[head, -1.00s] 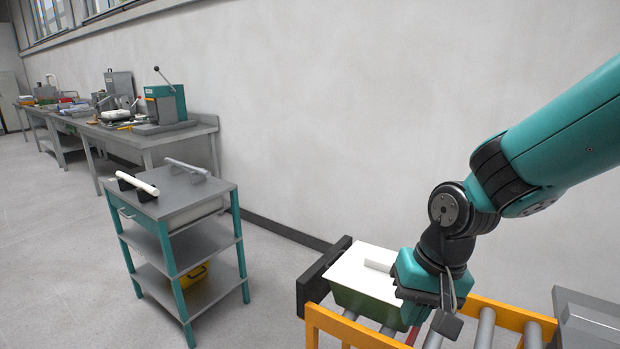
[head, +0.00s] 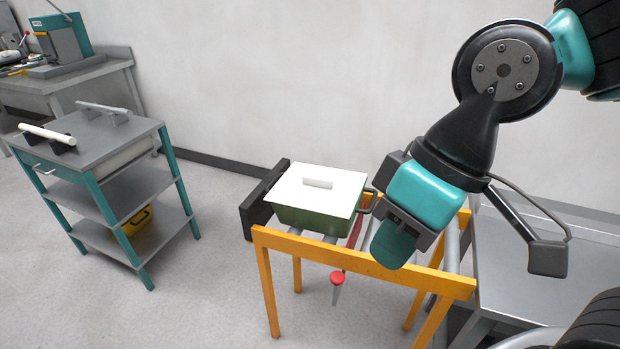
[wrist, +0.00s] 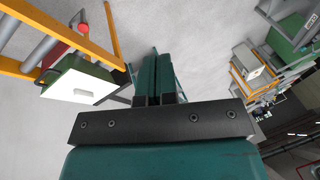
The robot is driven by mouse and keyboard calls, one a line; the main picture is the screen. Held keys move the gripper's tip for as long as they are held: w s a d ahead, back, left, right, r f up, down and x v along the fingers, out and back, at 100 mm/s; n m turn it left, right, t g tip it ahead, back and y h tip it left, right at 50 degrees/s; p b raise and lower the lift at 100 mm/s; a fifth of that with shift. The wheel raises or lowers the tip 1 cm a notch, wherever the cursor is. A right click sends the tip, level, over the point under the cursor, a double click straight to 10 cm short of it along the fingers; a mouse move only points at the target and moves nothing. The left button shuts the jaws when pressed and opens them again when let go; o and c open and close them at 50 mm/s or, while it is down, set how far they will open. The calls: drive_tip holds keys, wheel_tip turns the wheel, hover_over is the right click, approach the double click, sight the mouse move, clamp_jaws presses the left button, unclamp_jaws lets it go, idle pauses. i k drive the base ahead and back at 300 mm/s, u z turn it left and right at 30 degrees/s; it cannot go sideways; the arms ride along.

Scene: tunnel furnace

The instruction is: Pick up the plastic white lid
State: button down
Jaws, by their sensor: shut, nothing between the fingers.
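The white lid (head: 340,190) lies flat on a green box (head: 318,219), with a short white bar handle (head: 318,183) on its top. The box stands at the left end of the orange-framed roller stand. In the wrist view the lid (wrist: 72,90) shows at the left, apart from the fingers. My gripper (head: 393,247) is to the right of the box in the head view, in front of the stand's orange rail. In the wrist view its two teal fingers (wrist: 155,78) are together with nothing between them.
The stand's orange rail (head: 350,259) and a red-knobbed lever (head: 337,280) are near my gripper. A dark end stop (head: 262,200) borders the box's left side. A grey trolley (head: 95,140) stands to the left, with open floor between. A grey metal table (head: 540,265) is at the right.

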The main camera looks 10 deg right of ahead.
sight(327, 191)
drive_tip(key=z, duration=0.2)
drive_tip(key=k, duration=0.4)
drive_tip(key=u, duration=1.05)
drive_tip(key=i, duration=1.35)
drive_tip(key=z, duration=0.9)
